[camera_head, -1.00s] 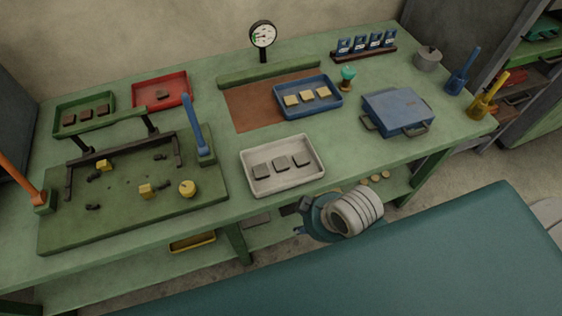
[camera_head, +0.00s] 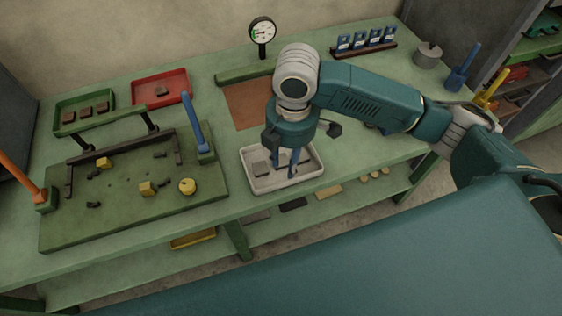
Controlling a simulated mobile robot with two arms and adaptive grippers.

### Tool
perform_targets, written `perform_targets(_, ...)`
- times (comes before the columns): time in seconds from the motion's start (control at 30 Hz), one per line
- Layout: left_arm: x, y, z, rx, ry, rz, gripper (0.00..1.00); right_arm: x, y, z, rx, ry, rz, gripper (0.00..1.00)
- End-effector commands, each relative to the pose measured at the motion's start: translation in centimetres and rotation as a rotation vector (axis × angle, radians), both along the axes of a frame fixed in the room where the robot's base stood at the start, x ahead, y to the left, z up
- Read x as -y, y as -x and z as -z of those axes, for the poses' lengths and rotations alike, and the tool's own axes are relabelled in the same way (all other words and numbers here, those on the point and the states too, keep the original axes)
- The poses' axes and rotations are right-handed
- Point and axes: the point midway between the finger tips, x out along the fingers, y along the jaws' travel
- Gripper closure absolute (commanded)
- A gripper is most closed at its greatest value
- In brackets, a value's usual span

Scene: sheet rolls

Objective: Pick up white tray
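The white tray (camera_head: 258,188) lies on the green workbench near its front edge, at the middle of the head view. Grey square pieces sit in it; one shows at its left side, and the others are mostly hidden by my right gripper. My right gripper (camera_head: 287,168) points down over the tray, its fingers low over the tray's middle and right part. The fingers overlap in the picture, so I cannot tell whether they are open or touch anything. My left gripper is not in view.
Left of the tray is a green fixture board (camera_head: 115,215) with yellow pieces and an upright blue handle (camera_head: 193,130). A red tray (camera_head: 180,85) and a green tray (camera_head: 70,130) stand behind. A gauge (camera_head: 262,32) stands at the back. My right arm hides the blue tray and most of the blue case.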

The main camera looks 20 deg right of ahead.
Motion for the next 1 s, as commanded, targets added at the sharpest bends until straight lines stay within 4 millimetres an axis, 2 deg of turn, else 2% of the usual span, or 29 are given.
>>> perform_targets(0.07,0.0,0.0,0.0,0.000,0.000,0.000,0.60,1.1,-0.4,-0.6,-0.008,0.026,-0.012,0.69)
perform_targets(0.17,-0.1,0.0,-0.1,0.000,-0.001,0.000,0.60,1.5,-0.3,-0.2,-0.020,0.037,-0.021,0.69)
perform_targets(0.4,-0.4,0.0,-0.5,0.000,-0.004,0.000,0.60,1.5,-0.4,3.4,-0.022,0.038,-0.020,0.69)
perform_targets(0.67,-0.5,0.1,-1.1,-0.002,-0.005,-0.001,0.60,1.4,-0.5,5.5,-0.020,0.038,-0.020,0.69)
perform_targets(0.9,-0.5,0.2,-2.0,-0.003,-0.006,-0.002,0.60,1.2,-0.7,9.0,-0.019,0.037,-0.021,0.69)
perform_targets(1.0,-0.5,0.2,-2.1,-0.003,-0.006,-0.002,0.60,1.2,-0.7,9.7,-0.017,0.037,-0.021,0.69)
